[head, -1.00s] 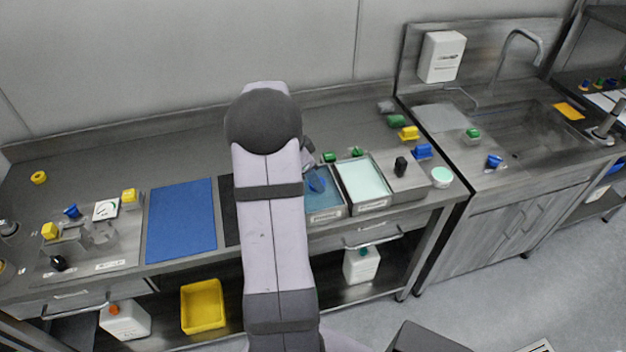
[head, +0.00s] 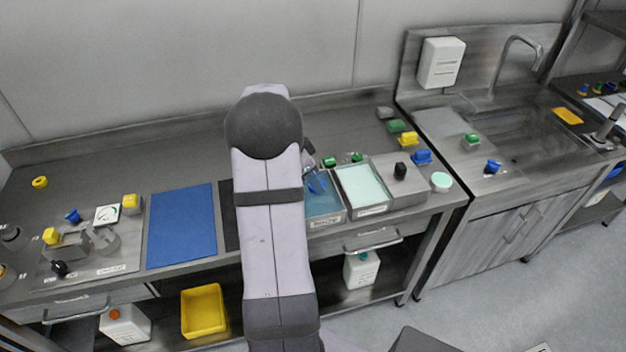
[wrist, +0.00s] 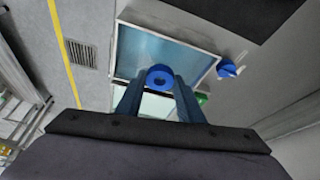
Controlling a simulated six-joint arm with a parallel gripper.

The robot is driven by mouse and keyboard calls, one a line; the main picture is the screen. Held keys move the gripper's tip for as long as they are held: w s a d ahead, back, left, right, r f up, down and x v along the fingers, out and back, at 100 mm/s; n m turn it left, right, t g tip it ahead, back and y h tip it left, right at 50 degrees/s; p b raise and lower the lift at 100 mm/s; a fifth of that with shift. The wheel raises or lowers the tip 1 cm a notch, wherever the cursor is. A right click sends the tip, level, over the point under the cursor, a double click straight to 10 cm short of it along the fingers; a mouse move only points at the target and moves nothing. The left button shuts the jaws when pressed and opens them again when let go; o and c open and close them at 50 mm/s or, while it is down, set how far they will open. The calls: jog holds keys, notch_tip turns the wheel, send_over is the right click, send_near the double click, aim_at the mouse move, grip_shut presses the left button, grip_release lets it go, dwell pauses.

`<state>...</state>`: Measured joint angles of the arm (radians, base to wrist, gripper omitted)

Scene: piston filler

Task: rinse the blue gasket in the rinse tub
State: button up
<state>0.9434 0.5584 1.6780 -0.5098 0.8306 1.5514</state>
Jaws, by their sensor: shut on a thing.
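My gripper (wrist: 159,92) is shut on the blue gasket (wrist: 160,77), a ring with a dark hole, held between the fingertips in the wrist view. The gasket appears over the rinse tub; whether it touches the water is unclear. The rinse tub (head: 327,222), with blue water and a pale rim, is just right of my arm in the head view. It also fills the middle of the wrist view (wrist: 210,66). In the head view my arm hides part of the tub, and blue fingers (head: 317,184) show over it; the gasket cannot be made out there.
A tub with pale green liquid (head: 372,210) adjoins the rinse tub on the right. Small green-topped pieces (head: 356,157) stand behind the tubs. A blue-topped piece (wrist: 228,69) is beside the rinse tub in the wrist view. A blue mat (head: 181,226) lies clear on the left.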

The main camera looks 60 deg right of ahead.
jog(key=shift+r, duration=0.15)
dwell(0.3)
jog(key=shift+r+p, duration=1.05)
jog(key=shift+r, duration=0.8)
